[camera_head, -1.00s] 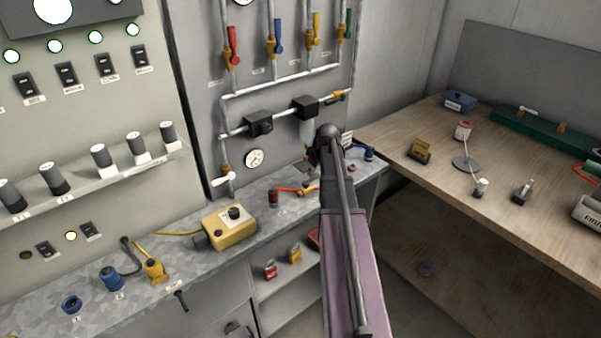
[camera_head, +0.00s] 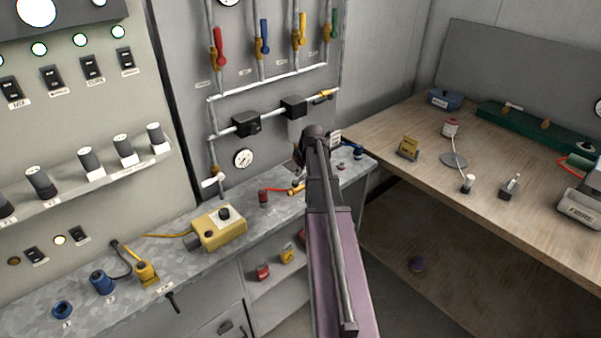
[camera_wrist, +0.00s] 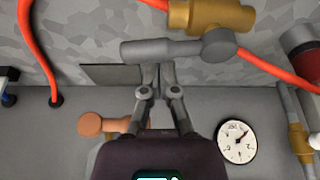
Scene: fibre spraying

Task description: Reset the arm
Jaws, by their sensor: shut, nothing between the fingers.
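My arm (camera_head: 330,235) reaches up from the bottom of the head view toward the grey bench and panel. Its far end is beside the small white cylinder under the black blocks, and the fingers are mostly hidden there. In the wrist view my gripper (camera_wrist: 158,72) is shut and empty, its two fingers together. A grey bar-shaped handle (camera_wrist: 160,49) lies just beyond the fingertips; I cannot tell whether they touch it. A brass fitting (camera_wrist: 215,15) with an orange hose (camera_wrist: 275,68) is behind that handle.
A dial gauge (camera_wrist: 237,140) is beside my gripper. The panel carries pipes, a red lever (camera_head: 217,45) and other coloured levers. A yellow box (camera_head: 220,231) stands on the grey bench (camera_head: 190,262). A wooden table (camera_head: 400,180) on the right holds several small items.

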